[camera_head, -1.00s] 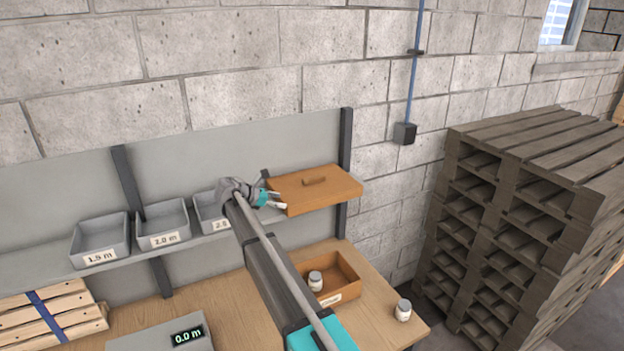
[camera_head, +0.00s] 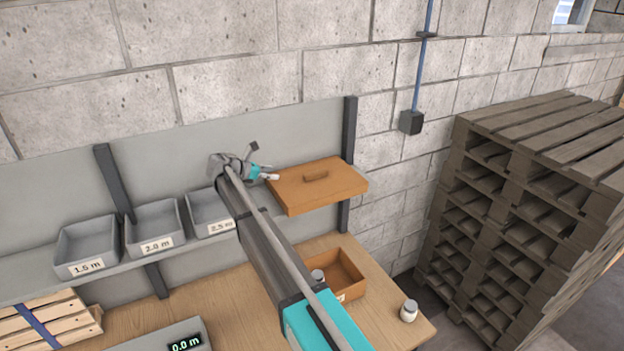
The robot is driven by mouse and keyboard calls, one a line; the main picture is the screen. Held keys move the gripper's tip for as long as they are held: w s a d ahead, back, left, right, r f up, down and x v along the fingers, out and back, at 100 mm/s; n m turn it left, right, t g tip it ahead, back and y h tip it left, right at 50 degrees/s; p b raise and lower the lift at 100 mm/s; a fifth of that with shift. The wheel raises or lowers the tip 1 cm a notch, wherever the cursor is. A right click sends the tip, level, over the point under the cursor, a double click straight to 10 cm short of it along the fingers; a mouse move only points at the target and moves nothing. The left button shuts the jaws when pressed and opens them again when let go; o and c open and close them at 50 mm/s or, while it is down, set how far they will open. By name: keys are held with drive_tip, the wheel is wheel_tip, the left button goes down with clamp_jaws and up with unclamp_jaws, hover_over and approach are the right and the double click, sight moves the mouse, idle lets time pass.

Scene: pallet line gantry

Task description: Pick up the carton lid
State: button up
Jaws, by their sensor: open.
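From this angle I cannot tell whether a fingertip touches the lid's edge. My arm crosses in front of the shelf and hides part of it.
An open brown carton (camera_head: 352,281) with a white jar (camera_head: 317,276) stands on the wooden bench below the lid. Another jar (camera_head: 409,311) stands near the bench's right edge. Grey labelled bins (camera_head: 88,250) line the shelf to the left. Stacked pallets (camera_head: 500,200) fill the right side.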

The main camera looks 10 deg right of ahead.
drive_tip(key=shift+s+r, duration=0.1)
drive_tip(key=b, duration=0.3)
approach(304, 175)
drive_tip(key=shift+x, duration=2.45)
drive_tip(key=shift+f, duration=0.25)
drive_tip(key=shift+b+x, duration=1.15)
drive_tip(key=shift+x, duration=1.4)
clamp_jaws()
